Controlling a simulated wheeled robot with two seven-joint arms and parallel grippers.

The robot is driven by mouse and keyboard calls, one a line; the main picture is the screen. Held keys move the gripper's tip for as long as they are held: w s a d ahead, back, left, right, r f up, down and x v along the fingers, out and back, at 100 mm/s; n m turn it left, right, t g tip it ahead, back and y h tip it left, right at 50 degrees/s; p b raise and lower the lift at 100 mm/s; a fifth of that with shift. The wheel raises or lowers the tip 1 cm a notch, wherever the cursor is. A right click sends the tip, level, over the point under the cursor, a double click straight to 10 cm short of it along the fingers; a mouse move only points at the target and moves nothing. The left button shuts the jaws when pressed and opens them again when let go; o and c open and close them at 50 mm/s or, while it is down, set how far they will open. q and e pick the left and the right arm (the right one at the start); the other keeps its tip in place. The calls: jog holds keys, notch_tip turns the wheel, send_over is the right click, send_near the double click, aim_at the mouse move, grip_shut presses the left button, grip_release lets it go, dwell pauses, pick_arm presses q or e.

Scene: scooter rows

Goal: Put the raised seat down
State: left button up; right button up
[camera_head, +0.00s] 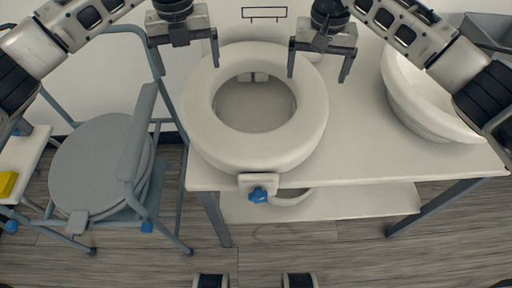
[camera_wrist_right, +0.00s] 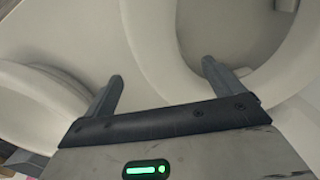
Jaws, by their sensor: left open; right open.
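The raised seat (camera_head: 308,112), a thick off-white ring with an open middle, rests on the white table top. A bracket with a blue knob (camera_head: 258,194) is at its front. My left gripper (camera_head: 187,60) is open and empty at the seat's back left, one finger over the ring and the other outside it. My right gripper (camera_head: 319,70) is open at the back right, with its fingers on either side of the ring. In the right wrist view the ring (camera_wrist_right: 160,50) passes between the fingertips. I cannot tell whether any finger touches it.
A white basin (camera_head: 415,105) stands on the table (camera_head: 352,150) at the right. A grey commode chair (camera_head: 100,165) stands close to the table's left edge. A lower shelf (camera_head: 350,203) runs under the table. Clear table lies between seat and basin.

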jog(key=shift+r, duration=1.35)
jog(key=shift+r, duration=0.1)
